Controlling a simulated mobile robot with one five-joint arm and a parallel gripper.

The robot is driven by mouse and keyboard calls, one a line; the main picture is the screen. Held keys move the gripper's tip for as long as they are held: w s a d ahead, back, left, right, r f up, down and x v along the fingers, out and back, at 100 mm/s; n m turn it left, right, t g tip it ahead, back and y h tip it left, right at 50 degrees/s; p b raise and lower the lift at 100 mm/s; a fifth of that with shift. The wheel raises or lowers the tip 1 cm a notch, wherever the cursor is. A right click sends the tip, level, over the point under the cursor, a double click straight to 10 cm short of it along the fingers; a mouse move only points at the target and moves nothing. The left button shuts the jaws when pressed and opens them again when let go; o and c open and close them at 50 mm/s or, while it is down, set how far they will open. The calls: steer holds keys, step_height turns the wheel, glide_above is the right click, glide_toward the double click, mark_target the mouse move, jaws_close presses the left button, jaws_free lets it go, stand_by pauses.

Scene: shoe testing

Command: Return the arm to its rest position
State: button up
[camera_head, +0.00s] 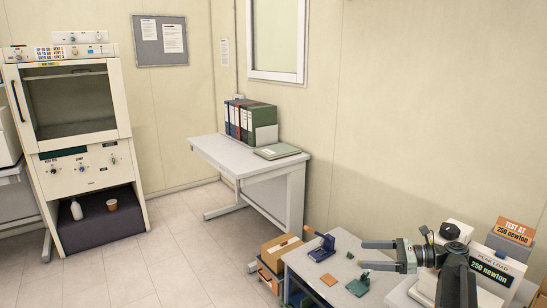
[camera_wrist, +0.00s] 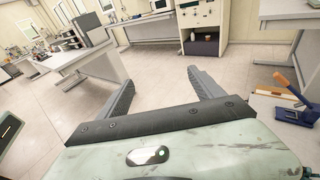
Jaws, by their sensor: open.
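My gripper (camera_head: 366,255) is at the lower right of the head view, above the near table. Its two fingers point left and stand apart with nothing between them. In the wrist view my gripper (camera_wrist: 160,80) also shows its two fingers spread, with only floor between them. My arm stands at the right side of the near table, partly in front of the force display.
A blue clamp-like tool (camera_head: 322,250) and small green and orange pieces lie on the near table (camera_head: 310,275). A display reading 250 newton (camera_head: 490,267) stands at right. Cardboard boxes (camera_head: 280,250) sit beside the table. A desk with binders (camera_head: 250,118) stands behind; floor between is clear.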

steer(key=s+a+f+n+g+h, duration=0.2)
steer(key=a+f+n, duration=0.25)
steer(key=a, duration=0.45)
steer(key=s+a+f+n+g+h, duration=0.25)
steer(key=a+f, duration=0.25)
steer(key=a, duration=0.4)
steer(key=s+a+f+n+g+h, duration=0.2)
steer(key=a+f+n+h, duration=0.15)
steer(key=a, duration=0.55)
steer(key=s+d+f+n+h, duration=0.3)
steer(key=d+f+n+h, duration=0.3)
steer(key=d+n, duration=0.3)
steer(key=shift+d+n+t+h, duration=0.2)
steer(key=shift+n+t+h, duration=0.25)
steer(key=shift+n, duration=1.1)
